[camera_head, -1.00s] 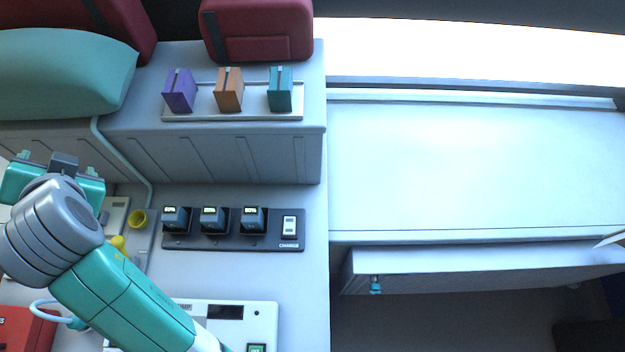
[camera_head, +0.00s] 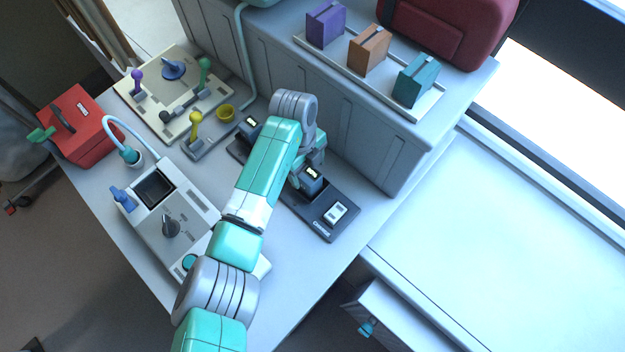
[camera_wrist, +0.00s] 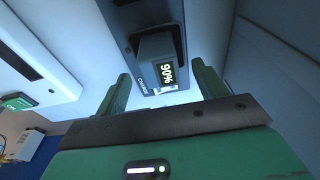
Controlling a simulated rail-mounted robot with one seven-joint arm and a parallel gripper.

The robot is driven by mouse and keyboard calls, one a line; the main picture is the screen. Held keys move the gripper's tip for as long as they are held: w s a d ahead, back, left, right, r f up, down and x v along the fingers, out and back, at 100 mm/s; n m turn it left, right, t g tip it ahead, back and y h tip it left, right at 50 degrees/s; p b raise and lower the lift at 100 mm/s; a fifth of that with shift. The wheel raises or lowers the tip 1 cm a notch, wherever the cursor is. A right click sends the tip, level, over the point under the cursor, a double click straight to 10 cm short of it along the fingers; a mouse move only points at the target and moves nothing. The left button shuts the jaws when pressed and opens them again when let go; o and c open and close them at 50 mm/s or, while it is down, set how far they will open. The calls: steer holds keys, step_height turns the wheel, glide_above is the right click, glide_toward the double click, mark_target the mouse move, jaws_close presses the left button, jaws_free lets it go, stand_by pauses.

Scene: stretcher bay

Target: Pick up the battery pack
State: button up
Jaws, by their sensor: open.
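A dark battery pack (camera_head: 311,179) with a small lit display sits in the black charging dock (camera_head: 303,212). A second pack (camera_head: 250,125) stands at the dock's other end; my arm hides the part between. In the wrist view, one pack (camera_wrist: 156,62) shows a display reading about 90% and stands in the dock (camera_wrist: 118,18). My gripper (camera_wrist: 161,72) is open, with one green finger to each side of that pack in the picture; I see no contact. In the head view my gripper (camera_head: 311,162) is over the dock, partly hidden by my arm.
A shelf behind carries a tray with purple (camera_head: 326,24), orange (camera_head: 369,50) and teal (camera_head: 416,80) blocks. The white surface (camera_head: 500,240) at right is clear.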

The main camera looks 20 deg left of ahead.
mark_target(310, 175)
steer(key=f, duration=0.3)
steer(key=d+f, duration=0.1)
steer(key=shift+s+f, duration=0.3)
steer(key=shift+f, duration=0.1)
steer(key=c, duration=1.4)
steer(key=shift+r, duration=0.1)
steer(key=r, duration=0.3)
steer(key=shift+s+d+r+p, duration=0.15)
steer(key=shift+s+r+p, duration=0.15)
steer(key=shift+s+r, duration=0.05)
steer(key=s+d, duration=0.1)
steer(key=s, duration=0.4)
steer(key=s+d, duration=0.1)
steer(key=s, duration=0.3)
steer(key=s+d+r, duration=0.1)
steer(key=s+d, duration=0.1)
steer(key=s, duration=0.3)
steer(key=shift+s+r+p, duration=0.1)
steer(key=shift+s+p, duration=0.2)
steer(key=shift+s, duration=0.05)
